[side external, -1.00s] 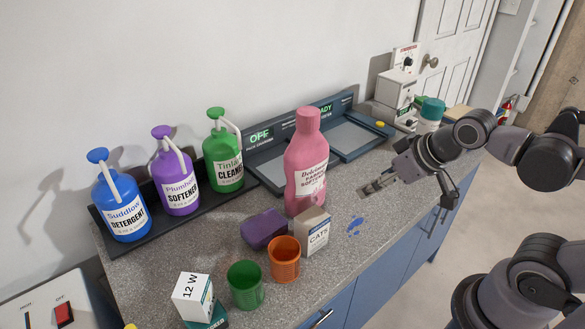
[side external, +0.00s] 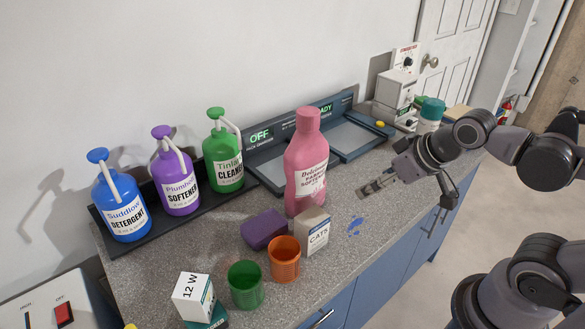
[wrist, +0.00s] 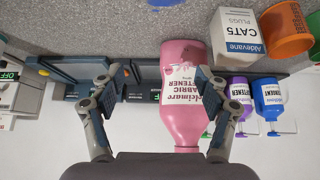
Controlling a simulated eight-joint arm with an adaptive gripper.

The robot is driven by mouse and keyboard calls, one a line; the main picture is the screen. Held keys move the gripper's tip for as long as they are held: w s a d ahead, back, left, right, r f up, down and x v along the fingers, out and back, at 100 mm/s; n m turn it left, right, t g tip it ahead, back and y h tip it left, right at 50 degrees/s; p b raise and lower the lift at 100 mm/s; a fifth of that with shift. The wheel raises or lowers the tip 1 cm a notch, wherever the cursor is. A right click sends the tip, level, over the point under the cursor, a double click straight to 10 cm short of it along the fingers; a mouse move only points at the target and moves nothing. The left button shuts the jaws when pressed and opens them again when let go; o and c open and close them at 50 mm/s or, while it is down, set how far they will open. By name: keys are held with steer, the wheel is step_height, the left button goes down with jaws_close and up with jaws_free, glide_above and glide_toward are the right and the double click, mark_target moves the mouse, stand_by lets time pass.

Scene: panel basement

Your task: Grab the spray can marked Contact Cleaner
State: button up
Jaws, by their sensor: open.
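I see no can with a readable Contact Cleaner label. A green pump bottle (side external: 224,158) with a label ending in "CLEANER" stands at the right end of a black tray on the counter. A white container with a teal cap (side external: 431,112) stands at the far right; its label is unreadable. My gripper (side external: 374,187) is open and empty, low over the counter right of a pink fabric softener bottle (side external: 306,165). In the wrist view my gripper's fingers (wrist: 163,77) are spread, with the pink bottle (wrist: 182,95) behind the right finger.
Blue detergent (side external: 120,205) and purple softener (side external: 176,182) bottles share the black tray (side external: 146,228). A purple block (side external: 264,229), white CAT5 box (side external: 313,232), orange cup (side external: 285,260), green cup (side external: 245,286) and 12 W box (side external: 192,296) crowd the front. Charging trays line the wall.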

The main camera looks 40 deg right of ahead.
stand_by(0.3)
step_height(320, 180, up, 8)
steer(key=r+m+g+h, duration=0.1)
steer(key=m+g+h, duration=0.25)
steer(key=m, duration=0.55)
glide_above(430, 111)
steer(key=s, duration=0.1)
steer(key=shift+s+d+f+g, duration=0.1)
steer(key=shift+d+f+g, duration=0.15)
steer(key=shift+d, duration=0.2)
steer(key=shift+d+f, duration=0.15)
steer(key=shift+d, duration=0.2)
steer(key=x, duration=1)
steer(key=shift+a+f, duration=0.15)
steer(key=shift+f, duration=0.15)
steer(key=c, duration=1.5)
